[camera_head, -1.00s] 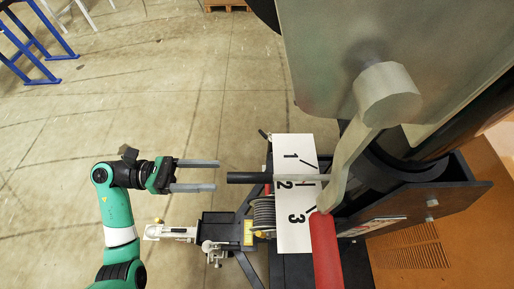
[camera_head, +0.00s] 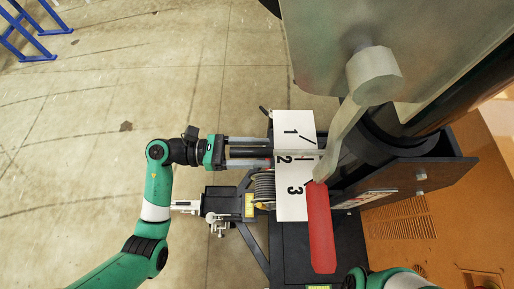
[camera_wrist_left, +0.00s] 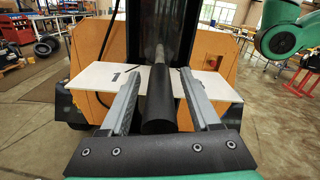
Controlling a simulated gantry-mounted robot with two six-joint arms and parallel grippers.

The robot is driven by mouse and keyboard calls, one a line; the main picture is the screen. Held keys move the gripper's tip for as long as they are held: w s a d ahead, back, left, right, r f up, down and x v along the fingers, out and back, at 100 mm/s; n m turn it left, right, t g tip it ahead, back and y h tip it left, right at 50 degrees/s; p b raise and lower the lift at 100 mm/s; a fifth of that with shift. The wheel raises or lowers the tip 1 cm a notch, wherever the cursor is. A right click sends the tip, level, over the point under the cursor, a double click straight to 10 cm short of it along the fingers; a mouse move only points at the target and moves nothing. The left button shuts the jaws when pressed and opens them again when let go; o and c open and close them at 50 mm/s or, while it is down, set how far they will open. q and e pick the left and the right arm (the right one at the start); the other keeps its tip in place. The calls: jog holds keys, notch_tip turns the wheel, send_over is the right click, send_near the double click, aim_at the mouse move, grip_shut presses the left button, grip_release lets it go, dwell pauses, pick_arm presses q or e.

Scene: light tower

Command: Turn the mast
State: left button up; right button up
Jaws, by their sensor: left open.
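The black mast (camera_head: 440,122) of the light tower rises at the right of the head view. A black handle bar (camera_wrist_left: 160,108) sticks out toward my left gripper, in line with the number 2 on the white plate (camera_head: 294,205). My left gripper (camera_head: 266,152) is open, with one finger on each side of the bar. In the left wrist view the bar lies between the open fingers (camera_wrist_left: 160,78), with a gap on both sides. My right gripper is out of view; only green parts of my right arm show at the bottom right.
A grey lever with a red grip (camera_head: 321,230) hangs over the plate's right edge. A cable winch (camera_head: 264,190) and a black drawbar frame sit below the bar. The orange housing (camera_head: 400,240) is at the right. Open concrete floor (camera_head: 90,120) lies left.

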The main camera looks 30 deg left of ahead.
pick_arm(q)
grip_shut()
dwell(1.4)
